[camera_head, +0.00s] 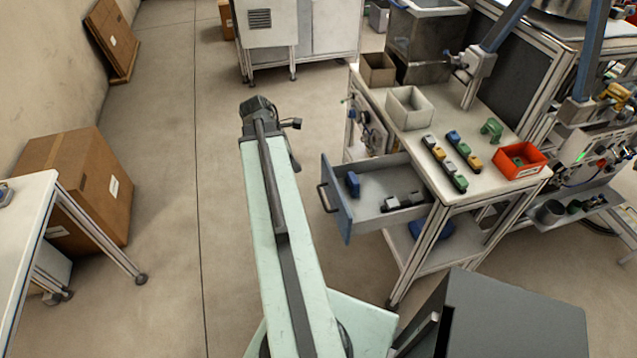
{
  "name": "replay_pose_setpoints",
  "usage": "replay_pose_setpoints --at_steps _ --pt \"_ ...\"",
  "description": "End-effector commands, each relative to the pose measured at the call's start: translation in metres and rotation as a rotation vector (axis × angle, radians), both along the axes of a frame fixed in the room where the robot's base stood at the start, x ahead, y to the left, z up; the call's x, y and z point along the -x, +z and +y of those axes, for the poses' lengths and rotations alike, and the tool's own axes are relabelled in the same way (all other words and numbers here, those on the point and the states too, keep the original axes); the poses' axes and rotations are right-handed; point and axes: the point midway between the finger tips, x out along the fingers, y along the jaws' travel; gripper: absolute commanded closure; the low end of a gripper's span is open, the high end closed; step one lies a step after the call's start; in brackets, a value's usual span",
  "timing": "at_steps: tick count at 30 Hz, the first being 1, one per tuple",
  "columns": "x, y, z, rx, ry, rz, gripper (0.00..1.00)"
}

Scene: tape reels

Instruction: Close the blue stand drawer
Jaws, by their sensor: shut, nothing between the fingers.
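The blue stand drawer (338,200) is pulled out to the left from under the white-topped stand (460,184). Its blue front has a dark handle (321,198) on the outer face. Inside the grey drawer lie a blue piece (352,183) near the front and a few grey and dark pieces (404,202) further in. My arm reaches up the picture to the left of the drawer. My gripper (262,108) is at its far end, beyond and left of the drawer front, and apart from it. It looks shut and empty; its fingertips are hard to make out.
On the stand are a white bin (408,108), a red bin (519,160) and several coloured pieces (452,150). A dark grey cabinet (510,315) stands in front, at lower right. A cardboard box (75,185) and white table (25,215) are at left. Floor between is clear.

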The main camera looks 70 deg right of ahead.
Motion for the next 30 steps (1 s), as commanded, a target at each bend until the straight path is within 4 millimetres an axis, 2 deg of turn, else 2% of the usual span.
replay_pose_setpoints --at_steps 4,7,20,23,30 --pt "0.003 -0.002 -0.002 -0.001 0.006 0.004 1.00" --pt "0.004 -0.014 -0.003 -0.002 0.005 0.003 1.00" --pt "0.029 -0.102 -0.024 -0.002 0.003 0.002 1.00" --pt "0.042 -0.093 -0.034 -0.001 0.002 0.002 1.00" --pt "0.059 -0.092 -0.048 -0.002 0.006 0.001 1.00"
